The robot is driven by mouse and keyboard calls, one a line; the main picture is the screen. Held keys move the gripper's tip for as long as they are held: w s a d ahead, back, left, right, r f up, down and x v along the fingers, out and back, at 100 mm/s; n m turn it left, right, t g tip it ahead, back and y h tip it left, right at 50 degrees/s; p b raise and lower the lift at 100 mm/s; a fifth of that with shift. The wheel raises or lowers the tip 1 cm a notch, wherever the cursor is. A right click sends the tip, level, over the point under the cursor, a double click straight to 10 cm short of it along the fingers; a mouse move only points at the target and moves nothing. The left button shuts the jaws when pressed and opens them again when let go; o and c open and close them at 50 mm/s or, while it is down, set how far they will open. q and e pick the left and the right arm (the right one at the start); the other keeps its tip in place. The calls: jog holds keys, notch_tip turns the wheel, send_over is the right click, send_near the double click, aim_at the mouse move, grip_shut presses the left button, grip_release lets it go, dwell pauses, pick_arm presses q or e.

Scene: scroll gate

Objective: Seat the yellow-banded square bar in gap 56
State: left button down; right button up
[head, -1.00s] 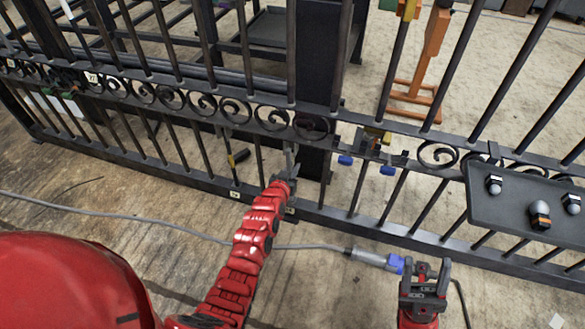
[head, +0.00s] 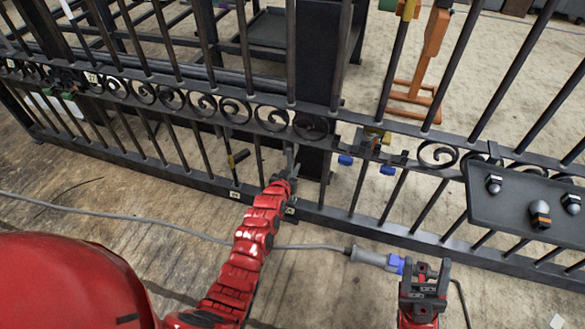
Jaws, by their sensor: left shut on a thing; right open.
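My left gripper (head: 291,174) is at the lower row of the dark iron gate, just left of the thick post. It is shut on a slim grey upright bar, partly hidden by its jaws; no yellow band can be made out on it. Small yellow marks show on a thin upright (head: 231,161) to the left, beside a dark cylinder (head: 241,156). White tags sit on the bottom rail, one (head: 235,195) left of the gripper and one (head: 290,210) just below it; their numbers are too small to read. My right gripper (head: 427,270) is open and empty in front of the gate.
The gate's scroll band (head: 235,110) runs across the view. A dark tray (head: 510,205) with several grey-capped pieces is at the right. A grey cable with a blue-ended connector (head: 375,258) lies near my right gripper. An orange stand (head: 425,60) is behind the gate.

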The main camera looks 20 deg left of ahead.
pick_arm(q)
jog(key=shift+w, duration=0.25)
dwell(0.4)
jog(key=shift+w+p, duration=0.3)
jog(key=shift+p, duration=0.05)
jog(key=c, duration=0.8)
grip_release()
jog(key=shift+o, duration=0.2)
jog(key=shift+g, duration=0.3)
